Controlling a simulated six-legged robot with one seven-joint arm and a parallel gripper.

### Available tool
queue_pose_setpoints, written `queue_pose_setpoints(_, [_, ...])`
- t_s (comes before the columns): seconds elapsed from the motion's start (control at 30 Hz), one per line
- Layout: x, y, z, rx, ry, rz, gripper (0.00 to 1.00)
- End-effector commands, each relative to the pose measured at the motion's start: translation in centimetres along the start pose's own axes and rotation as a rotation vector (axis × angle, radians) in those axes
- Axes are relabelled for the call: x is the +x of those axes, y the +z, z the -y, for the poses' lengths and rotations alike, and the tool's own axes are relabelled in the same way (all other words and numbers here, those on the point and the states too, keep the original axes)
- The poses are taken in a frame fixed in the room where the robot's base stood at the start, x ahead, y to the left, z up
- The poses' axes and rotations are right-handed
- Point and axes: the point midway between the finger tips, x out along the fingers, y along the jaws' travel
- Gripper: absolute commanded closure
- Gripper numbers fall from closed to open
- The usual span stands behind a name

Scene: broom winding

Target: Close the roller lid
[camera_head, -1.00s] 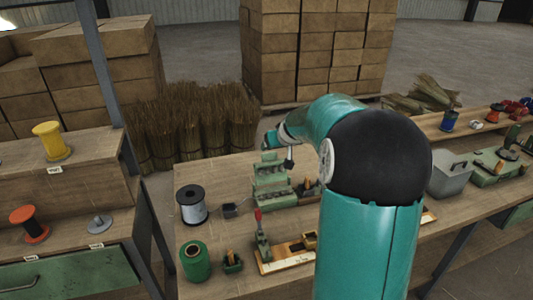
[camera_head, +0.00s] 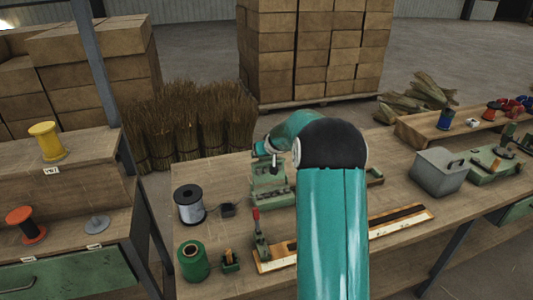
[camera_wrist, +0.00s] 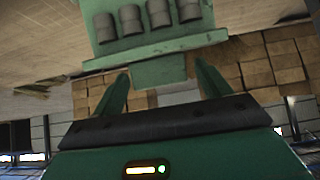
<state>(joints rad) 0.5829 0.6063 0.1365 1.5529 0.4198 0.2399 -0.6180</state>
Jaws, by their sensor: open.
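The green roller unit (camera_head: 268,182) stands on the workbench, partly hidden behind my arm in the head view. In the wrist view it fills the top, with a row of several grey rollers (camera_wrist: 131,21) and a green ledge below them (camera_wrist: 160,47). A green tab (camera_wrist: 158,71) hangs from the ledge. My gripper (camera_wrist: 163,75) is open, with its fingertips to the left and right of this tab; I cannot tell whether they touch it. In the head view my gripper (camera_head: 274,160) is small, just above the unit. I cannot tell how far the lid stands open.
A wire spool (camera_head: 189,204), a green spool (camera_head: 193,261) and a red-handled clamp (camera_head: 259,238) stand left and in front of the unit. A grey bin (camera_head: 438,172) stands to the right. Bundled bristles (camera_head: 190,125) are behind the bench.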

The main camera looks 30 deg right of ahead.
Motion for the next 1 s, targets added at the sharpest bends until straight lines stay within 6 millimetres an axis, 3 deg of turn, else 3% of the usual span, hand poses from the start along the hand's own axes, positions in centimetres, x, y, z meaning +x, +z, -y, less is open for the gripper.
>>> queue_pose_setpoints(0.17, [-0.02, 0.00, -0.01, 0.000, 0.000, 0.000, 0.24])
queue_pose_setpoints(0.4, [-0.03, 0.01, 0.00, 0.000, 0.000, 0.000, 0.71])
queue_pose_setpoints(0.5, [-0.04, 0.01, 0.00, 0.000, 0.000, 0.000, 0.86])
queue_pose_setpoints(1.0, [0.22, -0.49, 0.69, 0.000, 0.000, -0.049, 0.86])
